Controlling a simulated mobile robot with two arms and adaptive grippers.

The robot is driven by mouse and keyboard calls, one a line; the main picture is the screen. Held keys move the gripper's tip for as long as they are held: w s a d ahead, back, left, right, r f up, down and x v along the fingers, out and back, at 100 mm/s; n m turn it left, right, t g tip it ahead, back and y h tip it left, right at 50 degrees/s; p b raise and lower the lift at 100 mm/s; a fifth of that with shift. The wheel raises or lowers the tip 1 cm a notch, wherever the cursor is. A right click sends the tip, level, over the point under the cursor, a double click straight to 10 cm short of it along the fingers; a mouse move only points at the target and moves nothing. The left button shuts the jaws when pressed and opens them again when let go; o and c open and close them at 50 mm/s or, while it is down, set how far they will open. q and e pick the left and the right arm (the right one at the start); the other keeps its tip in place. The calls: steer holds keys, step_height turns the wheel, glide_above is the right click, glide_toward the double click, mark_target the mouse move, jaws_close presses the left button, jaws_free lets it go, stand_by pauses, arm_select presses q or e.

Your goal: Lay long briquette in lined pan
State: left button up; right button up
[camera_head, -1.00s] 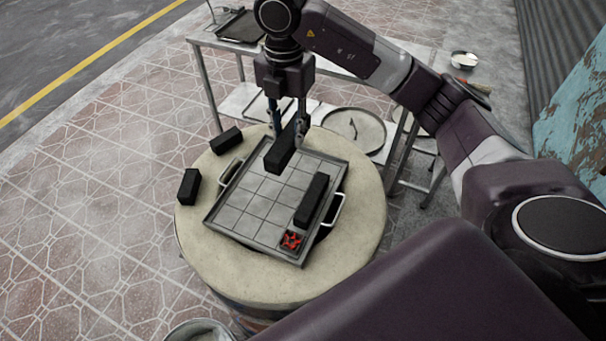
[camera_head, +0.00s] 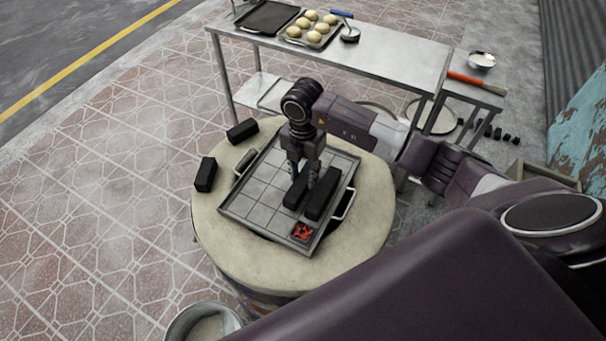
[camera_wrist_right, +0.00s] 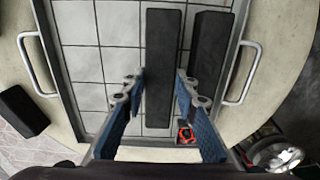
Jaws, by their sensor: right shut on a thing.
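The lined pan (camera_head: 262,188), a metal tray with a grid of pale squares, lies on the round barrel top. My right gripper (camera_head: 302,186) is over its right half, pointing down, shut on a long black briquette (camera_head: 293,197). In the right wrist view the held briquette (camera_wrist_right: 160,45) lies between the blue-backed fingers, lengthwise along the pan. It is at or just above the pan floor; I cannot tell whether it touches. A second long briquette (camera_head: 322,193) lies parallel, close to its right, along the pan's right side. My left gripper is out of view.
Two shorter black briquettes (camera_head: 205,174) (camera_head: 242,131) rest left of the pan. The pan has side handles (camera_head: 346,205). A metal table (camera_head: 400,65) with a tray of dough balls (camera_head: 312,28) stands behind.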

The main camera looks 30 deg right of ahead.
steer(key=shift+f, duration=0.4)
steer(key=shift+f, duration=0.1)
steer(key=o, duration=0.6)
